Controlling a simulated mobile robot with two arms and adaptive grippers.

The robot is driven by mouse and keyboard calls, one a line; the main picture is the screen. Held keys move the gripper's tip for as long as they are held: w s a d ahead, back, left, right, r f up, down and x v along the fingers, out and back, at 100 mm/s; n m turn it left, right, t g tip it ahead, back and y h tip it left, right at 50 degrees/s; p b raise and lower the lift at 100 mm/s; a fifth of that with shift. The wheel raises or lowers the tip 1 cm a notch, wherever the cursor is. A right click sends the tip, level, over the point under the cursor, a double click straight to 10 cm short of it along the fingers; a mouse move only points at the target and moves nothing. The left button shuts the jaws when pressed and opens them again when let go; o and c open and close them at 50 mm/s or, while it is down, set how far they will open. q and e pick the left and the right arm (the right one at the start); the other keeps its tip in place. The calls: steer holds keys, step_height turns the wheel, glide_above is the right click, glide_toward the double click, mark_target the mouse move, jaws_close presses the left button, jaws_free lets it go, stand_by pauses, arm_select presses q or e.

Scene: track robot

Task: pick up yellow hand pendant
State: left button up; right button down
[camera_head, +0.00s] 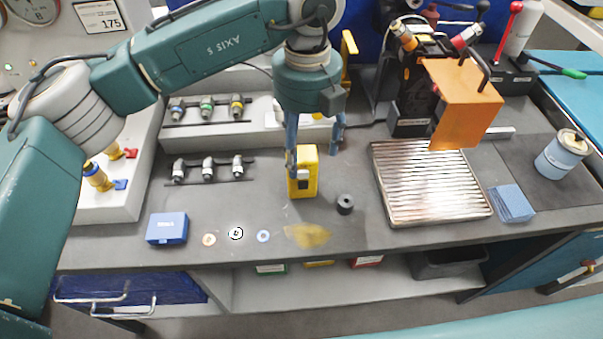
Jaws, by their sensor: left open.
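A yellow block-shaped thing, which looks like the hand pendant (307,187), stands on the grey bench near the middle of the head view. It has a small pale and dark detail on its front. My left gripper (314,160) points down over it with its two blue-grey fingers apart. One finger overlaps the pendant's left edge in the picture, and the other hangs to its right and a little behind. I cannot tell whether either finger touches it. My right gripper is out of view.
A black knob (345,204) stands close to the pendant's right. A ribbed metal plate (430,184) and an orange-covered machine (462,98) are further right. A blue box (167,228) and small rings lie front left. Racked connectors (208,168) stand left. A yellow smear (308,235) marks the front bench.

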mark_target(303, 167)
arm_select(q)
step_height(303, 167, down, 5)
steer(key=shift+a+f+p, duration=0.1)
steer(key=shift+p, duration=0.5)
steer(key=shift+a+f, duration=0.1)
steer(key=shift+f, duration=0.25)
step_height(303, 167, down, 4)
steer(key=shift+w+a+r+p, duration=0.15)
steer(key=shift+r+p, duration=0.1)
steer(key=shift+p, duration=0.7)
steer(key=shift+f, duration=0.45)
steer(key=c, duration=1.5)
steer(key=shift+o, duration=0.2)
steer(key=shift+w+r, duration=0.1)
steer(key=shift+r, duration=0.65)
step_height(303, 167, up, 19)
steer(key=b, duration=0.3)
steer(key=shift+f+b, duration=0.15)
steer(key=shift+b, duration=0.15)
steer(key=shift+c, duration=0.2)
